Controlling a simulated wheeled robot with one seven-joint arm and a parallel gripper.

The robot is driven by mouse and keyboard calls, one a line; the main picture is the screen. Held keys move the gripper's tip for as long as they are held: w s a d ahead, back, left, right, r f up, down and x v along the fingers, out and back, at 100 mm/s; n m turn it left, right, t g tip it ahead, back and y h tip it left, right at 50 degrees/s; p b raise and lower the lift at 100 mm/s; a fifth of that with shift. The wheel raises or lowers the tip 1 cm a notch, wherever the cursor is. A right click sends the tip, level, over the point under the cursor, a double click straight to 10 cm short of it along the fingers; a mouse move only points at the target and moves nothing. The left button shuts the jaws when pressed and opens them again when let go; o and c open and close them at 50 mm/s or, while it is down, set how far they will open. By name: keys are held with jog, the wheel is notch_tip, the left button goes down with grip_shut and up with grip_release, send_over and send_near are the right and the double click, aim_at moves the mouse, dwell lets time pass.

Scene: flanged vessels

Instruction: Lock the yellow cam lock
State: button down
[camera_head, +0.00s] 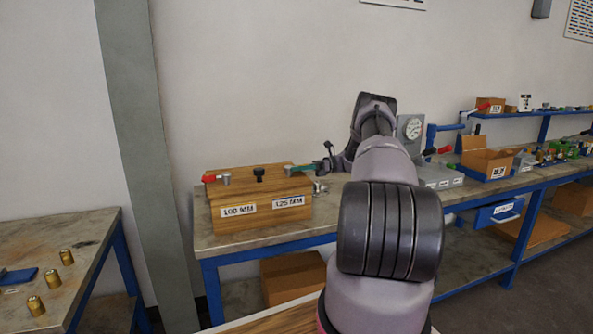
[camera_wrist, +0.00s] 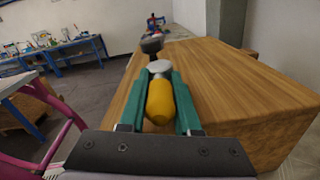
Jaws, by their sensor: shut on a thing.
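The yellow cam lock's handle (camera_wrist: 160,103) lies between the two teal fingers of my gripper (camera_wrist: 159,76) in the wrist view. My gripper is shut on this yellow handle. The lock's round silver pivot (camera_wrist: 159,66) shows just beyond it, on the wooden block (camera_wrist: 235,75). In the head view my gripper (camera_head: 303,169) reaches the right end of the wooden block (camera_head: 262,222), which carries labels reading 100 MM and 125 MM. The yellow handle cannot be made out there.
A black knob (camera_head: 259,174) stands mid-block, and a red-handled lock (camera_head: 216,178) is at its left end. A grey device with a dial (camera_head: 412,129) stands right of my arm. Brass cylinders (camera_head: 66,257) stand on the left table. Boxes (camera_head: 485,157) and small parts fill the right bench.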

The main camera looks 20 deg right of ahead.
jog(key=shift+g, duration=0.3)
jog(key=c, duration=0.6)
grip_release()
jog(key=shift+w, duration=0.1)
jog(key=d, duration=0.7)
jog(key=s+d, duration=0.1)
jog(key=d, duration=0.2)
jog(key=shift+d, duration=0.4)
